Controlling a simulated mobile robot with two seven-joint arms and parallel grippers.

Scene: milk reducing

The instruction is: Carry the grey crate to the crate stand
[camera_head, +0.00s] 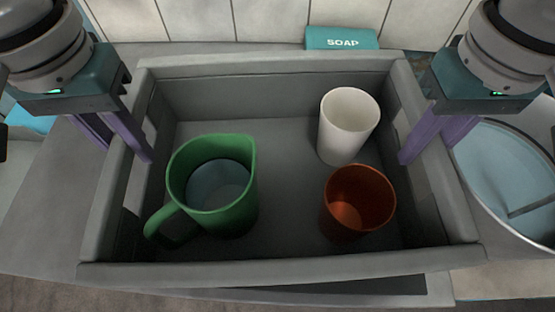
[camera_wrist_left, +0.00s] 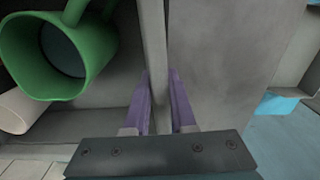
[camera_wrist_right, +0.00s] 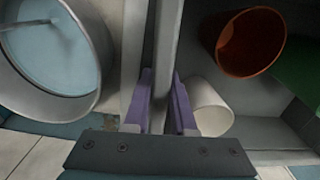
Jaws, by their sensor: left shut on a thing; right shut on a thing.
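The grey crate (camera_head: 280,270) fills the middle of the head view, over a grey counter. It holds a green jug (camera_head: 212,190), a white cup (camera_head: 348,125) and an orange-brown cup (camera_head: 358,205), all upright. My left gripper (camera_head: 148,157) is shut on the crate's left wall; its fingers straddle the wall in the left wrist view (camera_wrist_left: 158,75). My right gripper (camera_head: 405,160) is shut on the right wall, which runs between its fingers in the right wrist view (camera_wrist_right: 163,75). I cannot pick out the crate stand.
A teal soap box (camera_head: 342,38) stands behind the crate by the tiled wall (camera_head: 260,18). A round metal basin or pot with bluish contents (camera_head: 505,175) sits close to the crate's right side. Bare counter (camera_head: 30,205) shows at the left.

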